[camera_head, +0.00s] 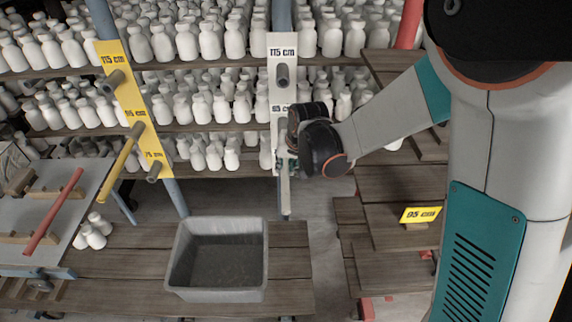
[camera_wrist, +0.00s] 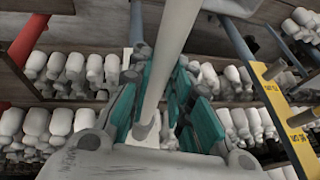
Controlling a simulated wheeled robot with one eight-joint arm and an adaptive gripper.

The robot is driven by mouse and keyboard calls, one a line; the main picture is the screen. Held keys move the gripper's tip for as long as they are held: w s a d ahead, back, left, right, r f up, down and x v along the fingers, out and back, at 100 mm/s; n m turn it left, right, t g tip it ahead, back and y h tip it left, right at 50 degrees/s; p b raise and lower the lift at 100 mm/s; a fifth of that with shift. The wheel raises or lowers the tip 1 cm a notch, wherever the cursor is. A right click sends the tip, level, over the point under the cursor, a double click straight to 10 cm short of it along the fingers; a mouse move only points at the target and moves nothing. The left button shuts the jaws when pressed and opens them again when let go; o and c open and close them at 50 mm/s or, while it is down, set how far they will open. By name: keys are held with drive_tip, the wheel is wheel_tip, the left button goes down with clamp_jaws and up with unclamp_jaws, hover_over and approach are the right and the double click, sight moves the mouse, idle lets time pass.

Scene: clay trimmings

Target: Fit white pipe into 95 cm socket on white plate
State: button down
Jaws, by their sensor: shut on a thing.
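The white plate (camera_head: 283,52) hangs upright on a blue post in the head view. It carries a 115 cm label with a grey socket below it. My gripper is at the plate's lower part, and the socket under that label is hidden or unclear. In the wrist view the white pipe (camera_wrist: 172,45) runs between the teal finger pads of my gripper (camera_wrist: 160,90), which is shut on it. I cannot tell whether the pipe's end touches or enters a socket.
A yellow plate (camera_head: 122,95) with a yellow pipe (camera_head: 118,165) stands at left. A red pipe (camera_head: 55,210) lies on a workbench. A grey bin (camera_head: 218,292) sits on planks below. Shelves of white bottles fill the back. A yellow 95 cm card (camera_head: 420,214) is at right.

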drive_tip(key=shift+w+d, duration=0.1)
drive_tip(key=shift+w, duration=2.45)
drive_tip(key=c, duration=1.4)
unclamp_jaws()
drive_tip(key=shift+o, duration=0.2)
drive_tip(key=v, duration=1.2)
